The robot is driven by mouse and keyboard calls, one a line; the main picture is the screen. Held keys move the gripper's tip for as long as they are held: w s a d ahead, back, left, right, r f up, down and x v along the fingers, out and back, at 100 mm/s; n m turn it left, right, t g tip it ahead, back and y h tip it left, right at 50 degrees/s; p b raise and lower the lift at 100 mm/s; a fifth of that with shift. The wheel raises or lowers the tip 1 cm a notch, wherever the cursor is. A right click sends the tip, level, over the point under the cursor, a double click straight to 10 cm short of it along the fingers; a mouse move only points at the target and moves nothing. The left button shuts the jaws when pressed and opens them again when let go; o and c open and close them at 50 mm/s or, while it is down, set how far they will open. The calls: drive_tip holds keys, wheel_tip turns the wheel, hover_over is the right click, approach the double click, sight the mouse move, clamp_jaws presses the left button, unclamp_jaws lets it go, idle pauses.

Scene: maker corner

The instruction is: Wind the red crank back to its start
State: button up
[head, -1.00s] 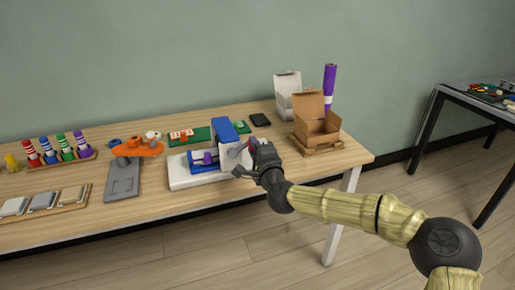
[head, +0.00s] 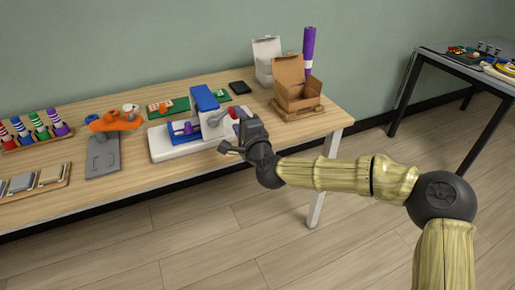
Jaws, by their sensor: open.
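A small press-like device has a white base (head: 163,145), a blue upright (head: 204,99) and a blue bed with a purple piece (head: 187,128) on it. On its right side a grey crank arm (head: 214,119) shows, and a small red part (head: 234,113), seemingly the crank's handle, sits close to my gripper. My gripper (head: 229,131) is open at the device's right side, with one finger near the red part and the other lower, over the table's front edge. My gripper hides part of the crank, and I cannot tell whether it touches the red handle.
An open cardboard box (head: 296,92), a white box (head: 267,55) and a purple roll (head: 308,50) stand at the back right. A grey plate (head: 103,155) and an orange part (head: 115,122) lie left of the device. A second table (head: 470,68) stands far right.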

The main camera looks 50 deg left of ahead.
drive_tip(key=v, duration=1.4)
drive_tip(key=shift+p, duration=0.4)
drive_tip(key=shift+s+r, duration=0.1)
drive_tip(key=shift+c, duration=0.3)
